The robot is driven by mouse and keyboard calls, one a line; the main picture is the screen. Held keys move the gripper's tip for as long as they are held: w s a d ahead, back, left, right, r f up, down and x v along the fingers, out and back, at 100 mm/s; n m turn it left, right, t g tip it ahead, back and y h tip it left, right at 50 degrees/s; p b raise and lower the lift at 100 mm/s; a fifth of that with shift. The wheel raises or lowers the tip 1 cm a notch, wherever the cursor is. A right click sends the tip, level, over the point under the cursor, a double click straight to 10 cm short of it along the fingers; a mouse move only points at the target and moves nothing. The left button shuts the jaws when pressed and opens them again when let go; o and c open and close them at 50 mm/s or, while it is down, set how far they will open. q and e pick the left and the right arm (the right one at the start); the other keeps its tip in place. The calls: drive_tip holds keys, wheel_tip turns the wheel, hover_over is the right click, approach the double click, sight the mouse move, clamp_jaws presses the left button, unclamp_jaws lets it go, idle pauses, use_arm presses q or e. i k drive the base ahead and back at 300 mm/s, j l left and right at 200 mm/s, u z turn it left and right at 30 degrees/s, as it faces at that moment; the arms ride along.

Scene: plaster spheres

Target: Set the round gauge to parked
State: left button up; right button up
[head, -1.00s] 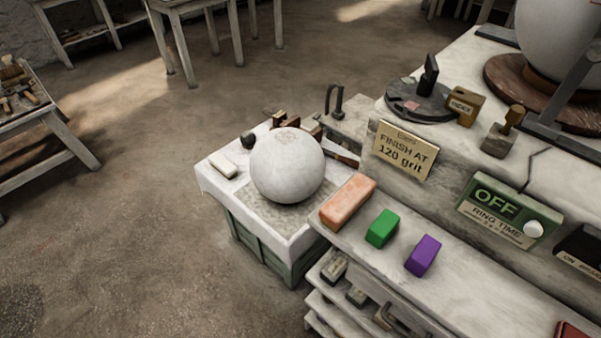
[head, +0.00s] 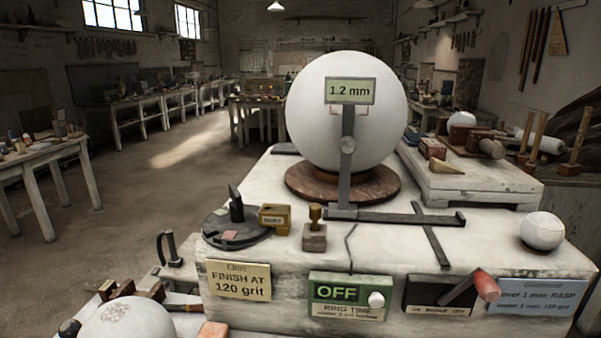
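A gauge stand with a display reading "1.2 mm" (head: 350,91) stands in front of a large white plaster sphere (head: 305,105). Its grey post (head: 347,180) rises from a flat bar base (head: 395,216). The sphere rests on a round brown turntable (head: 300,182). A black panel (head: 425,292) on the bench front carries a lever with a red knob (head: 487,286), tilted up to the right. Neither of my grippers is in view.
A dark round disc (head: 215,236) with an upright black piece sits left, beside a brass box (head: 274,217). A green "OFF" sign (head: 336,293) with a white knob (head: 376,299) is on the front. A small white ball (head: 542,230) sits right. Open floor lies left.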

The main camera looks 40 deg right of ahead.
sight(348, 91)
drive_tip(key=z, duration=1.6)
drive_tip(key=k+j, duration=0.1)
drive_tip(key=j, duration=0.45)
